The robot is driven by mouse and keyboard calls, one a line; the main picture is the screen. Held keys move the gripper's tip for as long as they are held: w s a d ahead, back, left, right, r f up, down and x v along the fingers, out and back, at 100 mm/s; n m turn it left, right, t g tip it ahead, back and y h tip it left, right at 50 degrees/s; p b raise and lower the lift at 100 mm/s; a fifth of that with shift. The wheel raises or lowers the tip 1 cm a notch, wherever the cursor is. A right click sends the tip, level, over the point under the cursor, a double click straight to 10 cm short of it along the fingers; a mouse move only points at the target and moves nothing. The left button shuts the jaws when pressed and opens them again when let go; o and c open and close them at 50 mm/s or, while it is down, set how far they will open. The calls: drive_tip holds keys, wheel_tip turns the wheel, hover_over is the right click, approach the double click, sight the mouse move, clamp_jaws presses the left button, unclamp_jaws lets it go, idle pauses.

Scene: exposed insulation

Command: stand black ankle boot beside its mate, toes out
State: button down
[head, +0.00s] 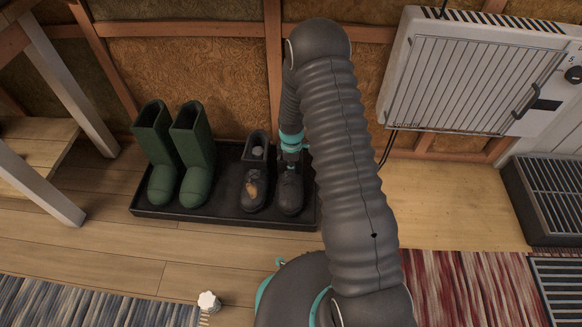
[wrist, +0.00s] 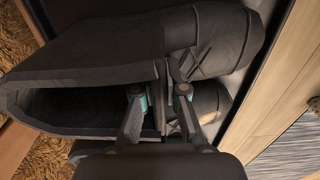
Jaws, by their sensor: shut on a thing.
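The black ankle boot (head: 290,193) stands on the right part of the black boot tray (head: 170,213), toe toward the room. Its mate (head: 254,190), with a brownish patch on the toe, stands close on its left, toe the same way. My gripper (head: 291,161) reaches down at the right boot's top and is shut on it. In the wrist view the held boot (wrist: 100,65) is large, and the fingers (wrist: 160,95) are at the edge of its shaft. Part of the mate (wrist: 210,100) shows below it. My arm hides the tray's right end.
Green rubber boots (head: 178,155) stand on the tray's left. A wooden bench (head: 45,150) is at far left, a white heater (head: 470,75) at right. A white knob-like thing (head: 208,301) is on the floor in front. Rugs (head: 90,303) lie nearby. Insulated wall (head: 190,70) stands behind the tray.

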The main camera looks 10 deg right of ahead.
drive_tip(key=c, duration=1.2)
unclamp_jaws()
